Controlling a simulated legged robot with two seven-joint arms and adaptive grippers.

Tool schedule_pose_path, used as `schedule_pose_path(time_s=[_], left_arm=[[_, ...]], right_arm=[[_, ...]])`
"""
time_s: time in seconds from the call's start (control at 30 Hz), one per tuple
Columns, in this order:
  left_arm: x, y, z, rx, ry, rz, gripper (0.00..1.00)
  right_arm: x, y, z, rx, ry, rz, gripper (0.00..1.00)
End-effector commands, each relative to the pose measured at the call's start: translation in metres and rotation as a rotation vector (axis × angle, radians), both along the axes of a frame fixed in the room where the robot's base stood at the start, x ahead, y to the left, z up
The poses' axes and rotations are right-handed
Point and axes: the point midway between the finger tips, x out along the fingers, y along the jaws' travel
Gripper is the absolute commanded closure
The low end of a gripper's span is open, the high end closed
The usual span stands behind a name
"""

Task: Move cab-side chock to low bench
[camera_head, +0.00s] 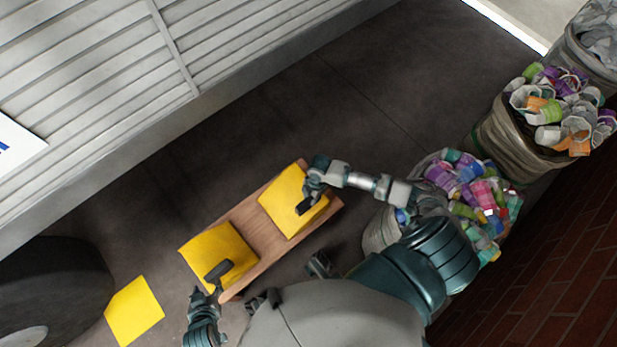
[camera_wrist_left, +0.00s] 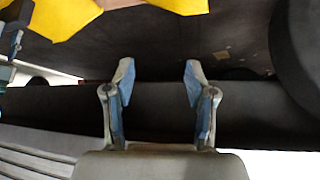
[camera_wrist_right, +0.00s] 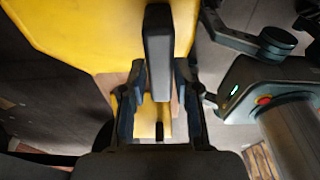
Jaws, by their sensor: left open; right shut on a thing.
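A low wooden bench (camera_head: 262,232) stands on the floor in the middle of the head view. One yellow chock (camera_head: 286,203) is at its right end, under my right gripper (camera_head: 312,190). That gripper is shut on the chock's black handle (camera_wrist_right: 158,45); the chock's yellow body (camera_wrist_right: 75,30) fills the upper right wrist view. A second yellow chock (camera_head: 213,251) with a dark handle (camera_head: 218,270) sits at the bench's left end. My left gripper (camera_head: 204,296) is open and empty just below it; its fingers (camera_wrist_left: 160,85) are spread. Whether the held chock touches the bench is unclear.
A flat yellow patch (camera_head: 134,311) lies on the floor beside a large black tyre (camera_head: 50,285). A slatted grey vehicle side (camera_head: 110,80) runs along the upper left. Bags of crushed cans (camera_head: 475,195) and cups (camera_head: 550,120) stand at right, by a brick wall (camera_head: 560,290).

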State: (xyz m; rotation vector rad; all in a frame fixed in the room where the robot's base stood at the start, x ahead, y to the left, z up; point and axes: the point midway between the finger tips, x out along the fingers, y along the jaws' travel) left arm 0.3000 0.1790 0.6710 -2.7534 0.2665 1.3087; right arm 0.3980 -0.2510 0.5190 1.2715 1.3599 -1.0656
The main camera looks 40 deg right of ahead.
Motion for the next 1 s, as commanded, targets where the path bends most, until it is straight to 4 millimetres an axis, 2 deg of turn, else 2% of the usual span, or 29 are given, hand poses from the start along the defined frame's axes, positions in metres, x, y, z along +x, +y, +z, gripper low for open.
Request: schedule_pose_path(time_s=[0.1,0.23,0.53,0.83,0.87,0.93,1.0], left_arm=[[0.015,-0.005,0.005,-0.022,-0.085,-0.005,0.44],[0.022,-0.008,0.011,-0.034,-0.135,-0.007,0.44],[0.052,-0.022,0.031,-0.086,-0.346,-0.016,0.44],[0.057,-0.024,0.040,-0.099,-0.393,-0.017,0.44],[0.057,-0.024,0.040,-0.099,-0.392,-0.017,0.44],[0.057,-0.023,0.040,-0.099,-0.392,-0.017,0.44],[0.058,-0.023,0.039,-0.098,-0.390,-0.017,0.44]], right_arm=[[0.016,-0.008,-0.002,0.001,-0.002,0.000,1.00],[0.023,-0.012,-0.002,0.001,-0.002,0.002,1.00],[0.023,-0.014,-0.034,0.003,0.000,0.000,1.00],[0.023,-0.014,-0.036,0.001,-0.003,0.001,1.00],[0.022,-0.014,-0.037,0.000,0.001,0.000,0.64],[0.022,-0.014,-0.037,0.000,0.001,0.001,0.47],[0.022,-0.014,-0.037,0.000,0.001,0.001,0.44]])
